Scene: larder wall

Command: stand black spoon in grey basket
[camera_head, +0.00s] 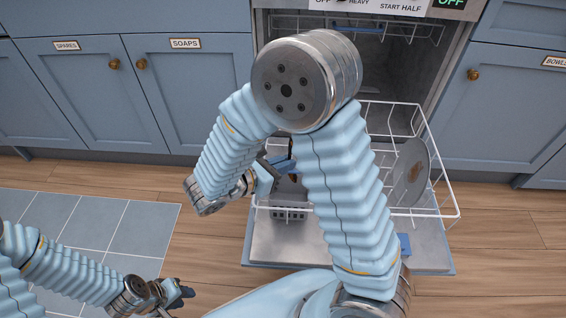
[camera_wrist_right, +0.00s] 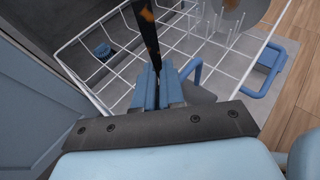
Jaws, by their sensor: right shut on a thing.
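My right gripper (camera_wrist_right: 157,82) is shut on the black spoon (camera_wrist_right: 150,38), a dark shaft with orange-brown marks extending away from the blue fingers. In the head view the right gripper (camera_head: 274,170) hangs over the left part of the dishwasher rack. A little of the dark spoon (camera_head: 293,178) shows beside its fingers. The grey basket (camera_head: 289,213), with a slotted wall, sits in the rack just below the gripper and is partly hidden by the arm. The spoon appears above it, not clearly inside. My left gripper (camera_head: 180,293) is low at the left, away from the rack; its jaw gap is unclear.
The white wire rack (camera_head: 440,190) is pulled out over the open dishwasher door (camera_head: 300,245). A stained round plate (camera_head: 411,172) stands in the rack at the right. Blue cupboards (camera_head: 190,85) flank the machine. Wooden floor and a blue mat (camera_head: 110,230) lie clear at left.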

